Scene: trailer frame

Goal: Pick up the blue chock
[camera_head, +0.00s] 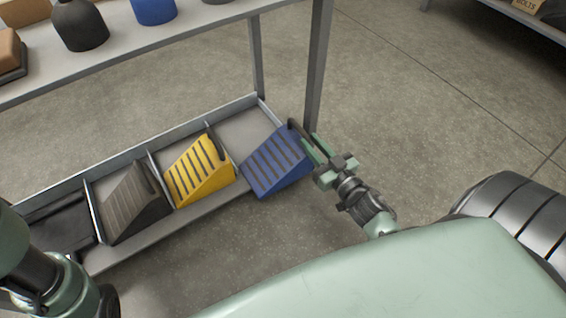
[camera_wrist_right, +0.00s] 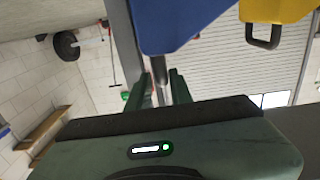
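The blue chock (camera_head: 275,162) is a wedge with dark ribs and a black handle at its right end. It sits at the right end of the low tray and reaches past the tray's front edge; whether it still touches the tray is unclear. My right gripper (camera_head: 309,148) is at that handle, its green fingers on either side of it. In the right wrist view the blue chock (camera_wrist_right: 180,22) is close above the fingers (camera_wrist_right: 158,92), with a grey bar between them. The gripper looks shut on the handle. My left arm enters at lower left; its gripper is out of view.
A yellow chock (camera_head: 199,172) and a grey chock (camera_head: 133,203) stand in compartments of the tray (camera_head: 222,203). The shelf post (camera_head: 318,65) rises just behind the blue chock.

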